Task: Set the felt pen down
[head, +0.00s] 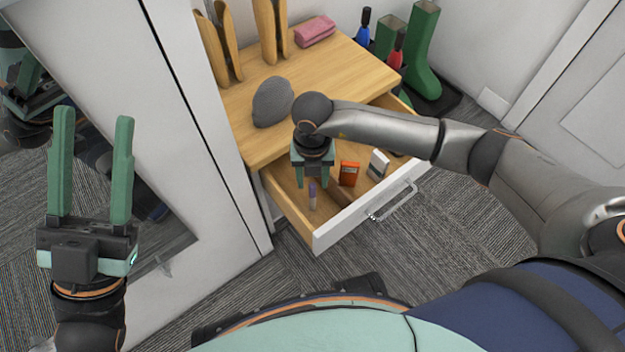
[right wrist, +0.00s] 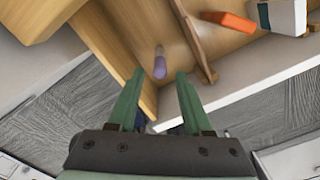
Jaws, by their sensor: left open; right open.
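The felt pen (head: 312,197), purple with a pale end, is in the left part of the open drawer (head: 335,230). It also shows in the right wrist view (right wrist: 160,66), in line with the gap between the fingertips. I cannot tell whether it stands or lies. My right gripper (head: 312,184) points down into the drawer, open, its fingers on either side of the pen's purple end in the picture; contact is not visible. My left gripper (head: 94,114) is open and empty, raised at the far left, well away from the drawer.
An orange box (head: 348,173) and a white-and-grey box (head: 378,164) are in the drawer, right of a divider (right wrist: 196,45). On the wooden top (head: 340,75) are a grey rounded object (head: 272,102) and a pink case (head: 315,31). Green boots (head: 421,55) stand behind. A mirror is at left.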

